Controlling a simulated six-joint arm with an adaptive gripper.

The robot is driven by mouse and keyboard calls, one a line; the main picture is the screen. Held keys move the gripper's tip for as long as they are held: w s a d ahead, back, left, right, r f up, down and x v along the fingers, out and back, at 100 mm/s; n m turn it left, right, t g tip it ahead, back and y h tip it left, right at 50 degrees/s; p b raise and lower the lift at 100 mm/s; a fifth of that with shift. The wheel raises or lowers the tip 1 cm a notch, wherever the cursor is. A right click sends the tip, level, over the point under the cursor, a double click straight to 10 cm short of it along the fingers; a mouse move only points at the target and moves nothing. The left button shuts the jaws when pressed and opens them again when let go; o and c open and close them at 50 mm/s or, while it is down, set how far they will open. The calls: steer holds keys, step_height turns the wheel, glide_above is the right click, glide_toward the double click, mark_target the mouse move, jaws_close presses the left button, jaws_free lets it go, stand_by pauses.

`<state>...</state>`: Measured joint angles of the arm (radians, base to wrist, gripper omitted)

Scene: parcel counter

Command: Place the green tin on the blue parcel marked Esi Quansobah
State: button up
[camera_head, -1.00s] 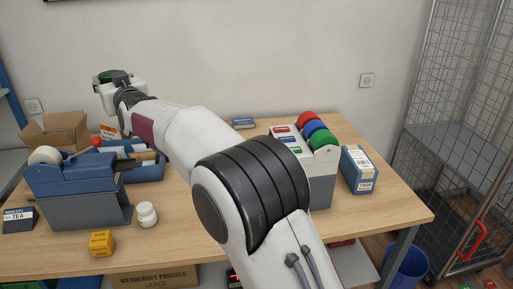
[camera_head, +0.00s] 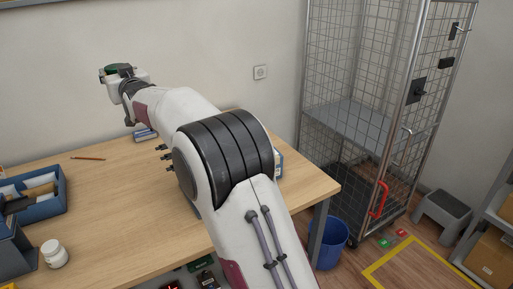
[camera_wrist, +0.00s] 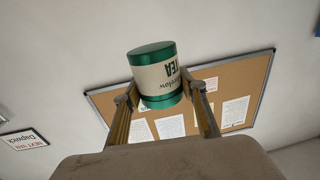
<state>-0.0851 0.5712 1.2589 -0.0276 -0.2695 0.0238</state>
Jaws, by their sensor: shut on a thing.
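The green tin (camera_wrist: 153,72), with a cream label reading TEA, sits between the two fingers of my gripper (camera_wrist: 160,94) in the wrist view. In the head view my gripper (camera_head: 122,78) is raised high at the upper left, well above the table, and only a bit of green shows in it. A small blue box (camera_head: 147,136) lies at the table's back edge, partly behind my arm. A blue and white box (camera_head: 280,163) shows as a sliver right of my arm. No name is readable on either.
The wooden table (camera_head: 120,190) has bare room left of my arm. A blue tray (camera_head: 38,208), a white bottle (camera_head: 54,254) and a pencil (camera_head: 88,158) are on it. A wire cage trolley (camera_head: 355,125) and a blue bin (camera_head: 329,242) stand right of the table.

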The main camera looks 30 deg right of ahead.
steer(key=s+d+m+g+h, duration=0.1)
steer(key=s+d+m+h, duration=0.15)
steer(key=d, duration=1.15)
steer(key=s+d+m+h, duration=0.1)
steer(key=s+d+h, duration=0.25)
steer(key=d, duration=1.15)
steer(key=s+d+m+g+h, duration=0.1)
steer(key=s+d+m+h, duration=0.15)
steer(key=d, duration=1.15)
step_height(320, 180, down, 18)
steer(key=shift+s+d+f, duration=0.15)
steer(key=shift+s+d, duration=0.05)
steer(key=shift+s, duration=0.2)
steer(key=shift+f+n, duration=0.1)
steer(key=shift+n, duration=0.2)
steer(key=shift+f, duration=3)
steer(key=shift+f, duration=1.9)
steer(key=shift+f, duration=0.1)
